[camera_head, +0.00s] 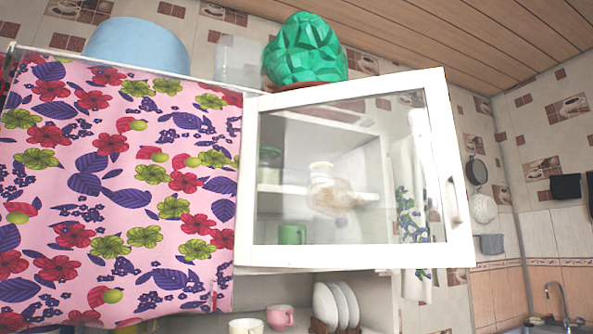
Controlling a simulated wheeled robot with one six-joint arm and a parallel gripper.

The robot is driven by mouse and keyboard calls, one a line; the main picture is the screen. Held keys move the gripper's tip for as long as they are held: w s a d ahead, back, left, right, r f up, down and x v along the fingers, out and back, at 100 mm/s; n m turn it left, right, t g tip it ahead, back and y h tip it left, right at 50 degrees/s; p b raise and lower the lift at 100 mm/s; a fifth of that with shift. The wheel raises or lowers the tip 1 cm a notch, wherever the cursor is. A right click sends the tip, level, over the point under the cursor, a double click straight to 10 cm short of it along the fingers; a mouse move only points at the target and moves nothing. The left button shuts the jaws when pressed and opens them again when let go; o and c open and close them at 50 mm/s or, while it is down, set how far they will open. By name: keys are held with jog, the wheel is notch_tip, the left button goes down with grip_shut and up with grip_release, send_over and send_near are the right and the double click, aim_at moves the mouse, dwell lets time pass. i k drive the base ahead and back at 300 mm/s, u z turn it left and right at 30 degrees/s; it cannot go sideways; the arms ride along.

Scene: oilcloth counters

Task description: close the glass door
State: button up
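The glass door (375,222) has a white frame and a clear pane, with a pale handle (451,200) on its right side. It is hinged at the left, near the floral curtain, and stands open, swung out from the white wall cabinet. Through the pane I see shelves with a green mug (292,234), a jar (268,165) and a pale glassy container (332,190). My gripper is not in view.
A pink floral curtain (120,190) covers the cabinet's left part. A blue container (138,46) and a green faceted vase (305,50) stand on top. Plates (335,306) and cups stand on the shelf below. A faucet (556,300) is at the far right.

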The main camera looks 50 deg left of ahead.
aim_at(457, 251)
jog(key=u, duration=1.45)
jog(key=k, duration=0.65)
jog(key=z, duration=0.95)
jog(key=k, duration=0.65)
jog(key=z, duration=0.45)
jog(key=i, duration=0.95)
jog(key=u, duration=1.1)
jog(key=i, duration=0.85)
jog(key=u, duration=0.8)
